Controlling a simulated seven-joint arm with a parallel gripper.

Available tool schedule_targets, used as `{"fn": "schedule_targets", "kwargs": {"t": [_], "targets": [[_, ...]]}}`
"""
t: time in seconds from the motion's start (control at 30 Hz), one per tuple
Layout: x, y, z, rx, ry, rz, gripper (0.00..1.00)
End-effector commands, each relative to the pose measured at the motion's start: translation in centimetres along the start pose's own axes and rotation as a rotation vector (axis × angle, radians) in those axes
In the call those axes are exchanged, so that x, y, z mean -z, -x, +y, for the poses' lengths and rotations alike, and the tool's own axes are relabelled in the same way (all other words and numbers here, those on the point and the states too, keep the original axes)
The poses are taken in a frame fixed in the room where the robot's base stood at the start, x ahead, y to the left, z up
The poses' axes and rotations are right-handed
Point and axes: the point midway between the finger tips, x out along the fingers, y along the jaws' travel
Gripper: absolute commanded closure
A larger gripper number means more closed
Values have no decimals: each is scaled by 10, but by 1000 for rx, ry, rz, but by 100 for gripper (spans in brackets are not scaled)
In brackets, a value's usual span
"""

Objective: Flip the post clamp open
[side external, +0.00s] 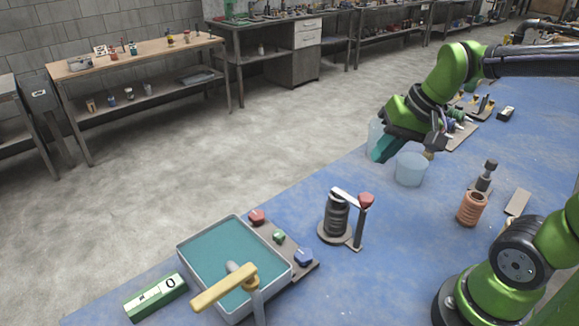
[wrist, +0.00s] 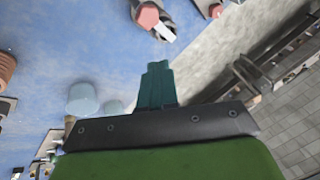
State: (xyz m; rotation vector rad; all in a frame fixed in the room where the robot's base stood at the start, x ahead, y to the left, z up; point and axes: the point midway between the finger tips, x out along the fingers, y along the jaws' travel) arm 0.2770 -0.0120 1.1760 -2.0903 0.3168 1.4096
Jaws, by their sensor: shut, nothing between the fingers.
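The post clamp stands on the blue bench in the side external view, with a red knob (side external: 367,199) on top of an upright post (side external: 358,228). Its pale bar (side external: 347,197) reaches left from the post over the top of a dark ribbed cylinder (side external: 337,217). My gripper (side external: 381,152) has teal fingers pressed together and empty. It is above the bench, behind and apart from the clamp. Its fingertips (wrist: 156,66) point toward the clamp in the wrist view.
Clear beakers (side external: 410,169) stand close by my gripper. A copper-coloured ribbed cylinder (side external: 472,208) stands right of the clamp. A teal-floored tray (side external: 190,262), a yellow-handled tap (side external: 225,288) and a panel of coloured knobs (side external: 279,237) are front left.

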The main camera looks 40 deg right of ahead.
Motion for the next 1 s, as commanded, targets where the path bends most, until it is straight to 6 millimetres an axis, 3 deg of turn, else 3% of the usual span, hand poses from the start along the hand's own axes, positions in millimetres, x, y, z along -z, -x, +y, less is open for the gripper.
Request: {"fn": "schedule_targets", "kwargs": {"t": [0.3,0.5,0.7,1.0], "targets": [[68,-28,32,-156,-536,-248,100],[96,-34,43,-240,-859,-370,100],[96,-21,32,-265,-1006,-422,100],[94,-21,31,-269,-1024,-428,100]]}}
